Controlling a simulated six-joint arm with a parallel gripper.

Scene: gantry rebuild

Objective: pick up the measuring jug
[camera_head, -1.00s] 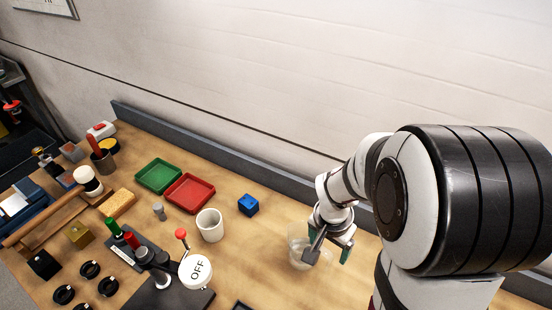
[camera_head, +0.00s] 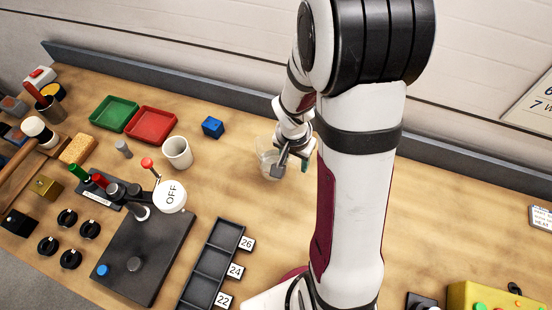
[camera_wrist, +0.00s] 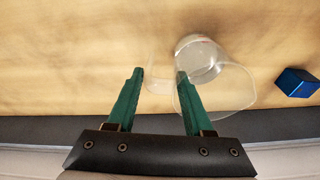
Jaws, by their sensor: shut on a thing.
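The measuring jug (camera_head: 267,158) is clear and see-through, at the middle of the bench in the head view. In the wrist view the jug (camera_wrist: 238,88) stretches to the right of my right-hand finger. My gripper (camera_wrist: 160,73) has green fingers; they are on either side of the jug's faint clear handle, shut on it. In the head view my gripper (camera_head: 293,160) is at the jug's right side. I cannot tell whether the jug's base touches the bench.
A blue cube (camera_head: 212,127) and a white cup (camera_head: 177,152) stand left of the jug. Red (camera_head: 151,124) and green (camera_head: 114,113) trays lie farther left. A black slotted holder (camera_head: 212,265) and lever fixture (camera_head: 146,258) are in front. The bench right of my arm is mostly clear.

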